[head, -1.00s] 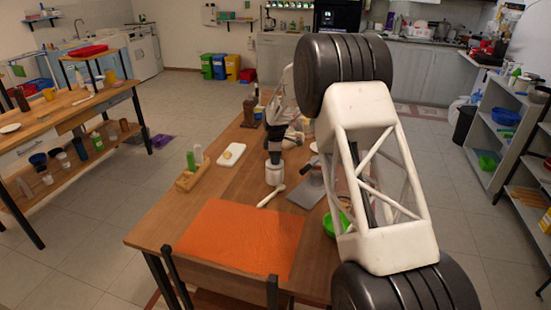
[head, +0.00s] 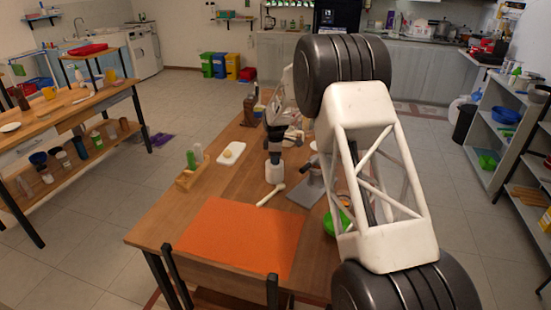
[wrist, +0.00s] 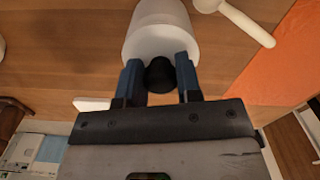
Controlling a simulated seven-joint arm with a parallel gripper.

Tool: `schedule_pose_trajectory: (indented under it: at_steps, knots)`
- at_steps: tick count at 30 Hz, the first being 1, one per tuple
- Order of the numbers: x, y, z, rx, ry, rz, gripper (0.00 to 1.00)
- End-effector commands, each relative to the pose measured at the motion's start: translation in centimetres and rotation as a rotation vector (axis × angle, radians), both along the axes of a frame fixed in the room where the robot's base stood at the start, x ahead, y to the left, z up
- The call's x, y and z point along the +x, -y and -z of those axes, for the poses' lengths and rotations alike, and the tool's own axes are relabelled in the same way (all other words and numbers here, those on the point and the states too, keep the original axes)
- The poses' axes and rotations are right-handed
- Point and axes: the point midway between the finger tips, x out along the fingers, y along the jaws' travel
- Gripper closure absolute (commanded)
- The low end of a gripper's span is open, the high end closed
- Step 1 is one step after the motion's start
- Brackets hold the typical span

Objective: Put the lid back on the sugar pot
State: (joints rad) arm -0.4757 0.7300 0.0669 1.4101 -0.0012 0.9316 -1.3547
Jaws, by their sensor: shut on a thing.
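The white sugar pot (head: 274,175) stands upright on the wooden table, beyond the orange mat. My gripper (head: 274,158) is directly above it, pointing down. In the wrist view the blue fingers of my gripper (wrist: 160,76) are closed around the black knob of the lid (wrist: 159,76). The white body of the pot (wrist: 158,18) shows just past the fingertips. The lid is at the top of the pot. I cannot tell whether it is fully seated or a little above the rim.
A white spoon (head: 269,196) lies close in front of the pot. A wooden rack with bottles (head: 188,180) and a white board (head: 232,153) are to the left. A grey slab (head: 305,193) and a green bowl (head: 338,222) are to the right. The orange mat (head: 243,235) is clear.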

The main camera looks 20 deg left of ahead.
Motion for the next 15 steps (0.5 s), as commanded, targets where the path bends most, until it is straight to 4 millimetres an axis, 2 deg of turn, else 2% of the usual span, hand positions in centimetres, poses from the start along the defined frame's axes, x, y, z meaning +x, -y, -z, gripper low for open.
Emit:
schedule_pose_trajectory:
  at_steps: [9, 10, 15]
  knots:
    - [0.01, 0.00, -0.02, 0.000, 0.000, 0.000, 0.91]
    - [0.01, 0.00, -0.02, 0.000, 0.000, 0.000, 0.63]
    - [0.01, 0.00, -0.01, 0.000, 0.000, 0.000, 0.38]
